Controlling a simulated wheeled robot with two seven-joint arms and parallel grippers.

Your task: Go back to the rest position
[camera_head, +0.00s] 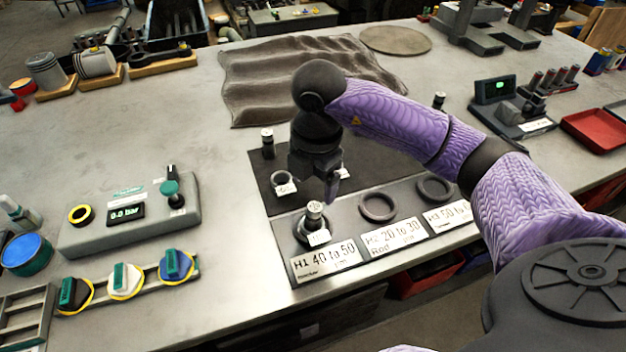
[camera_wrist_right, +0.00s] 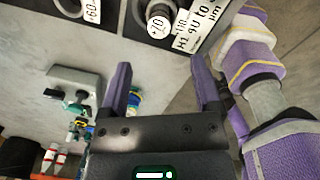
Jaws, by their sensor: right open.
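My right gripper (camera_head: 332,190) hangs from the purple arm that comes in from the right, above the dark mat's front part. It is open and empty. In the right wrist view its two purple fingers (camera_wrist_right: 160,78) stand apart with nothing between them. A small silver and black cylinder with a tag (camera_head: 314,216) stands upright in the ring of the tray position marked H1, just below the gripper. It also shows beyond the fingers in the right wrist view (camera_wrist_right: 160,22), apart from them. My left gripper is in neither view.
The dark mat (camera_head: 262,185) bears more tagged pieces. Empty rings (camera_head: 378,207) sit by the other labels. A grey pressure box (camera_head: 90,238) and coloured knobs stand left. A brown cloth (camera_head: 255,80) lies behind. The table between box and cloth is clear.

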